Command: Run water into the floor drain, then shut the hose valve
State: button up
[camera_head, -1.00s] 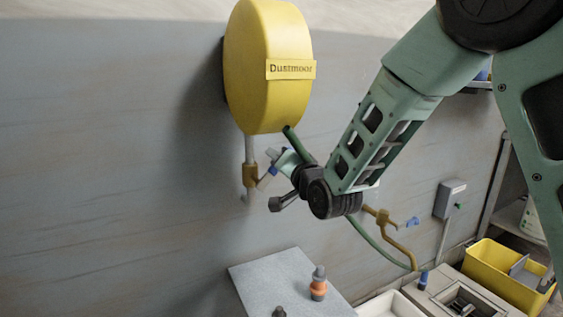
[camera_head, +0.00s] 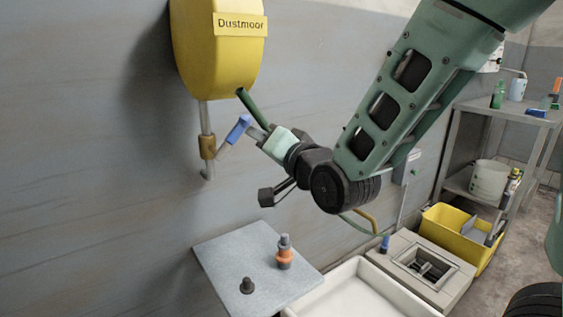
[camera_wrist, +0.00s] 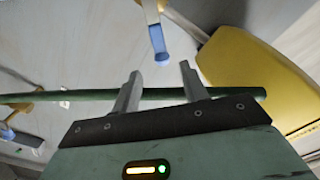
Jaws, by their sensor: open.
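The yellow hose reel (camera_head: 212,60) marked "Dustmoor" hangs on the wall. On the pipe under it is a brass valve (camera_head: 208,147) with a blue-tipped lever (camera_head: 238,128) that angles up and out; the blue tip also shows in the wrist view (camera_wrist: 160,48). My gripper (camera_head: 257,135) is open, its fingertips close to the lever tip. In the wrist view the tip lies just beyond the gap between the fingers (camera_wrist: 160,82), apart from them. The green hose (camera_head: 253,108) leaves the reel and crosses behind the fingers in the wrist view. The floor drain (camera_head: 402,263) is at lower right; I see no water.
A grey board (camera_head: 225,265) with an orange-and-grey fitting and a dark knob stands below. A white basin (camera_head: 340,300) is beside it. A yellow bucket (camera_head: 455,245) and a shelf rack (camera_head: 455,135) stand right.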

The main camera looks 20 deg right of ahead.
jog(key=shift+s+d+f+b, duration=0.15)
jog(key=shift+s+b, duration=0.75)
jog(key=shift+b, duration=0.45)
jog(key=shift+s+d+r+b, duration=0.1)
jog(key=shift+s+d+b, duration=0.1)
jog(key=shift+s+b, duration=0.95)
jog(key=shift+s+d+f+b, duration=0.15)
jog(key=shift+s+b, duration=0.5)
jog(key=shift+b, duration=0.95)
jog(key=shift+r, duration=0.1)
